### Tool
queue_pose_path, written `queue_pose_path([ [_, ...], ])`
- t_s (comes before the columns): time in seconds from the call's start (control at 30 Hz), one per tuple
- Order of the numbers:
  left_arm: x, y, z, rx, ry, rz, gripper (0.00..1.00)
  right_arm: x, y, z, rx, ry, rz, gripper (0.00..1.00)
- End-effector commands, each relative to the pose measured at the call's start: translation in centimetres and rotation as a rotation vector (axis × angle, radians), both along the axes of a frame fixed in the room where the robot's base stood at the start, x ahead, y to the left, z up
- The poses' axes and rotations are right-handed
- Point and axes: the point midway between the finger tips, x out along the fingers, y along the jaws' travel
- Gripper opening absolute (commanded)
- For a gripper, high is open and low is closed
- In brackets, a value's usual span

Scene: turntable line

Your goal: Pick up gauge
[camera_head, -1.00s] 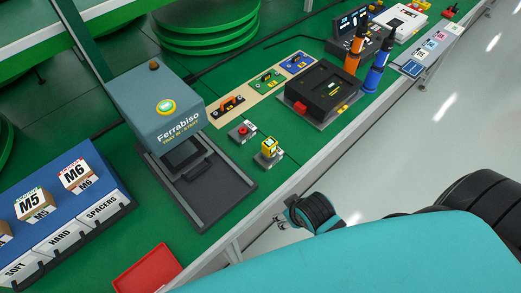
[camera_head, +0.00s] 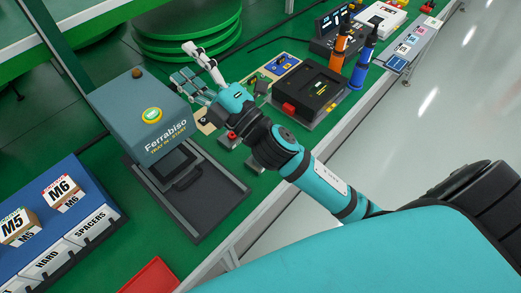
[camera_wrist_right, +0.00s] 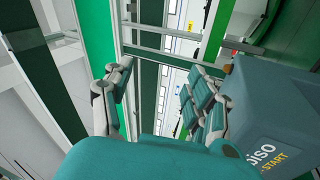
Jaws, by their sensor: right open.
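I cannot tell for sure which thing is the gauge. A tan board (camera_head: 207,127) on the green bench carries coloured handled pieces; the blue piece (camera_head: 284,63) shows at its far end, and my right arm covers much of the rest. The small yellow device seen earlier on a grey block (camera_head: 256,164) is hidden behind my arm. My right gripper (camera_head: 188,65) is open and empty, raised above the bench beyond the grey-blue Ferrabiso machine (camera_head: 140,115). In the right wrist view its two fingers (camera_wrist_right: 158,88) stand wide apart with nothing between them. My left gripper is out of view.
A black case (camera_head: 312,90) and orange (camera_head: 341,40) and blue (camera_head: 362,62) bottle-like tools stand right of the arm. A blue bin rack (camera_head: 85,195) and red tray (camera_head: 150,276) are at lower left. Green discs (camera_head: 190,35) are stacked behind.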

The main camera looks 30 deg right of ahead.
Motion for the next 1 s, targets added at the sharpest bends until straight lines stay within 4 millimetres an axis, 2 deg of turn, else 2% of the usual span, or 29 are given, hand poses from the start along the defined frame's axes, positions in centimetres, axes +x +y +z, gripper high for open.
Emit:
queue_pose_path([
  [0.03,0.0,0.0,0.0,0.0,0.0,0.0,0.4,-0.7,2.0,2.1,-0.106,-0.133,0.059,0.58],
  [0.1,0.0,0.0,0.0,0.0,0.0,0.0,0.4,-2.3,5.0,4.0,-0.262,-0.32,0.145,0.58],
  [0.2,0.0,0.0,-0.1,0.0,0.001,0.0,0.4,-5.1,8.8,4.8,-0.498,-0.575,0.269,0.58],
  [0.27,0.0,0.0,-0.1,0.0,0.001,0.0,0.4,-6.7,10.7,4.2,-0.643,-0.719,0.347,0.58],
  [0.33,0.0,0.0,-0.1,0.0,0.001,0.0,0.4,-8.3,12.3,2.7,-0.819,-0.878,0.44,0.58],
  [0.4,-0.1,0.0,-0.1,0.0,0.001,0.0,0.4,-9.5,13.1,0.4,-0.997,-1.022,0.539,0.58],
  [0.47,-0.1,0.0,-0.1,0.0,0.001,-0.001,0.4,-10.1,13.0,-2.0,-1.155,-1.133,0.63,0.58],
  [0.57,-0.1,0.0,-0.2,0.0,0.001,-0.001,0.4,-10.0,11.3,-6.1,-1.42,-1.284,0.797,0.58],
  [0.67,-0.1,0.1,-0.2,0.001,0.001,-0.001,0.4,-8.9,7.6,-9.8,-1.689,-1.383,0.988,0.58],
  [0.73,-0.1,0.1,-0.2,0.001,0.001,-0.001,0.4,-7.7,4.1,-11.7,-1.872,-1.412,1.136,0.58],
  [0.8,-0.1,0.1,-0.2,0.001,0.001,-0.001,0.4,-6.5,0.1,-12.7,-2.032,-1.407,1.287,0.58],
  [0.9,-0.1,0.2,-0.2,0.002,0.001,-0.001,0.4,-5.1,-5.1,-12.9,-2.211,-1.348,1.486,0.58],
  [1.0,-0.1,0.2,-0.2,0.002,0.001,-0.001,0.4,-4.3,-9.0,-12.4,-2.322,-1.272,1.637,0.58],
])
